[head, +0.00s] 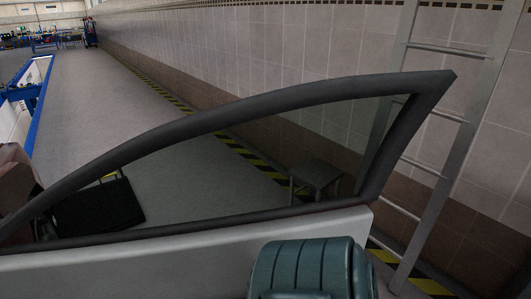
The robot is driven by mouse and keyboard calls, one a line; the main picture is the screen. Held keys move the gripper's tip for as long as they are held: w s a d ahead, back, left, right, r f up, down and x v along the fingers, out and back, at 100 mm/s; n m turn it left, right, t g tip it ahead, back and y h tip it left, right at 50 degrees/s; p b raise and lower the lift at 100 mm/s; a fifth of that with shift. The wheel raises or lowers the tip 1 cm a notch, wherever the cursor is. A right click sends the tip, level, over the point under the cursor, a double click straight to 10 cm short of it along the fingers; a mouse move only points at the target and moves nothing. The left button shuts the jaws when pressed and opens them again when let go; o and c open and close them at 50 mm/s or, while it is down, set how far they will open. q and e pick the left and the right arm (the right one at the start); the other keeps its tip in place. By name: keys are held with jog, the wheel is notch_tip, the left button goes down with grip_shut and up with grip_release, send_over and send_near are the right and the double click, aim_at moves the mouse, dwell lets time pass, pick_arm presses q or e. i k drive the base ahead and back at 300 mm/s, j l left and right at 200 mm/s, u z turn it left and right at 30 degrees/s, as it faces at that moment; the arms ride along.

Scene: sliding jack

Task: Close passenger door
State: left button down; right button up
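The car door stands close in front of me and fills the lower part of the head view. Its dark window frame (270,99) arches from the left edge up to a pointed upper corner at the right. Its pale grey panel (150,271) runs below the glass. Floor and wall show beyond the right edge of the door, with no car body against that edge there. The lower door and any handle are out of view. Neither of my grippers is recognisable in this view. A teal ribbed rounded part (305,268) sits at the bottom in front of the panel.
A small grey stool (316,173) stands behind the glass by the tiled wall. A metal ladder (451,150) leans at the right. A dark flat object (98,207) shows through the window at the left. The grey floor (100,110) beyond is open.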

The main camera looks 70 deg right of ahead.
aim_at(212, 258)
jog(key=z, duration=1.75)
jog(key=l+u, duration=0.5)
jog(key=u, duration=0.25)
jog(key=l+u, duration=0.35)
jog(key=k+l+u, duration=0.1)
jog(key=l, duration=0.3)
jog(key=k+l, duration=0.1)
jog(key=l, duration=0.3)
jog(key=k+l+u, duration=0.15)
jog(key=l, duration=0.25)
jog(key=k+l, duration=0.1)
jog(key=l, duration=0.3)
jog(key=k+l+u, duration=0.15)
jog(key=l, duration=0.25)
jog(key=k+l, duration=0.1)
jog(key=l, duration=0.25)
jog(key=k+l+u, duration=0.15)
jog(key=l, duration=0.2)
